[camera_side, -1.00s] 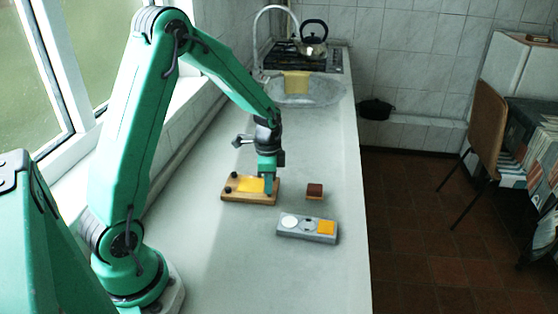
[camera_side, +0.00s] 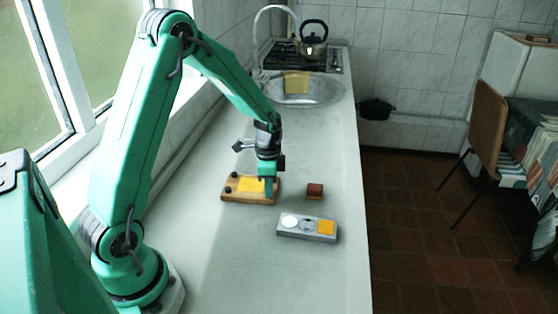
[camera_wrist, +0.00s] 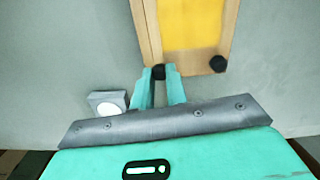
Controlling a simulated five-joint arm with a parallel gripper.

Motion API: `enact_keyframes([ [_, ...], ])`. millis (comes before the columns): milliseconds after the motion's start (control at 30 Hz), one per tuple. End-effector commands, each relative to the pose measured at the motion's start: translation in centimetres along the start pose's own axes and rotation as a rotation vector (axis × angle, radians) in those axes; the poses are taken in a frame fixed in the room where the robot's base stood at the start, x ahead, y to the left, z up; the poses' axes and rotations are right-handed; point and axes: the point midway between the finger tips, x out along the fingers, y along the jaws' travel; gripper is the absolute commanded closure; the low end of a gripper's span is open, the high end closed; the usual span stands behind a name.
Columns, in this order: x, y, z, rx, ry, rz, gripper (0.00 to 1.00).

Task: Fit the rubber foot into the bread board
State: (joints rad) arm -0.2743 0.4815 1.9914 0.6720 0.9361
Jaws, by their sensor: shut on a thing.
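The bread board (camera_side: 262,199) lies on the counter, a wooden board with a yellow panel on top. Two black feet show on its left side in the side view. In the wrist view the board (camera_wrist: 230,30) is at the top, with a black foot (camera_wrist: 218,63) at its near right corner. My gripper (camera_wrist: 159,76) is shut on the rubber foot (camera_wrist: 158,71), a small black piece at the near left corner. In the side view my gripper (camera_side: 269,192) is at the board's right end. Whether the held foot is seated in the board cannot be told.
A grey tray (camera_side: 290,233) with a white disc and an orange square lies nearer the camera. A small red-brown block (camera_side: 314,191) stands right of the board. The sink (camera_side: 312,97) and a kettle (camera_side: 313,47) are far back.

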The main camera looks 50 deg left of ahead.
Motion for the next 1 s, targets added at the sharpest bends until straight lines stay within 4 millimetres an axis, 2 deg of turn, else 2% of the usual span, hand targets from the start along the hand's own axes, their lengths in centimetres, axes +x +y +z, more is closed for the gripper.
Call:
enact_keyframes([
  [433, 0.43, 0.01, 0.00, 0.000, 0.000, 0.000, 1.00],
  [467, 0.43, 0.01, 0.01, 0.000, 0.000, 0.000, 0.79],
  [567, 0.43, 0.01, 0.01, 0.000, 0.000, 0.000, 0.60],
  [1000, -0.05, -0.03, -0.02, 0.000, 0.001, -0.001, 0.60],
])
